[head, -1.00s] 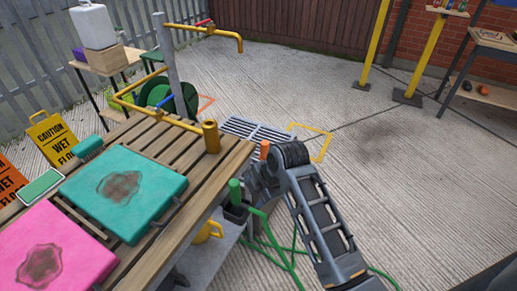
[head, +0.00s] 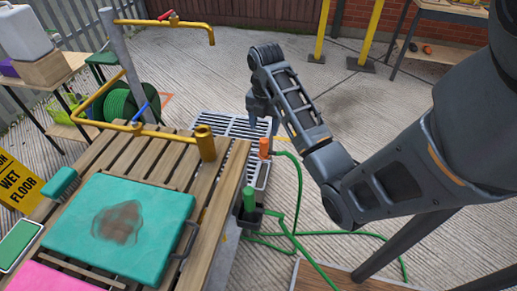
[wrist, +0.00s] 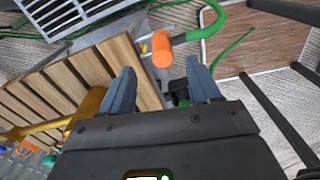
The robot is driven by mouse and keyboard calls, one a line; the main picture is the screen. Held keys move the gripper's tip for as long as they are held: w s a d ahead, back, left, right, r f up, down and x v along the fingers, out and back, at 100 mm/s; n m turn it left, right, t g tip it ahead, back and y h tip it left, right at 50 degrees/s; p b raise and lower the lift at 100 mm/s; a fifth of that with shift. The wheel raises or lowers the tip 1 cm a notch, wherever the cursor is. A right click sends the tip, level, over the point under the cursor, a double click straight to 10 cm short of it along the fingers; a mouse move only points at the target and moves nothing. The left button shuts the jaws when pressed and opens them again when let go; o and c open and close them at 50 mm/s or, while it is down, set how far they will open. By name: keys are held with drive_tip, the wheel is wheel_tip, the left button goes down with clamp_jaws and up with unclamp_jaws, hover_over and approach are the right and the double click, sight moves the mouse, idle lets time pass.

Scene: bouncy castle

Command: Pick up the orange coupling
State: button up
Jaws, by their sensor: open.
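The orange coupling (head: 264,147) is a short upright cylinder on the end of a green hose, beside the slatted table's right end in the head view. In the wrist view the orange coupling (wrist: 162,50) lies just beyond and between the fingertips, with the green hose curving off to its right. My gripper (wrist: 158,80) is open and empty, its two blue-grey fingers spread apart. In the head view my gripper (head: 262,115) hangs close above the coupling, partly hidden by my own arm. The fingers do not appear to touch the coupling.
A green coupling (head: 249,199) stands in a dark holder at the slatted table's (head: 228,190) edge. A floor grate (head: 235,124) lies behind. Open concrete is at the back right.

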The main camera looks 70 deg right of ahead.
sight(264, 140)
wheel_tip(264, 140, down, 2)
drive_tip(key=shift+f+b, duration=0.2)
drive_tip(key=shift+b, duration=0.55)
drive_tip(key=shift+s+a+f, duration=0.1)
drive_tip(key=shift+a+f, duration=0.1)
drive_tip(key=shift+f, duration=1)
drive_tip(key=shift+s+a+f, duration=0.1)
drive_tip(key=shift+a+f, duration=0.05)
drive_tip(key=shift+f, duration=1.05)
drive_tip(key=c, duration=1.1)
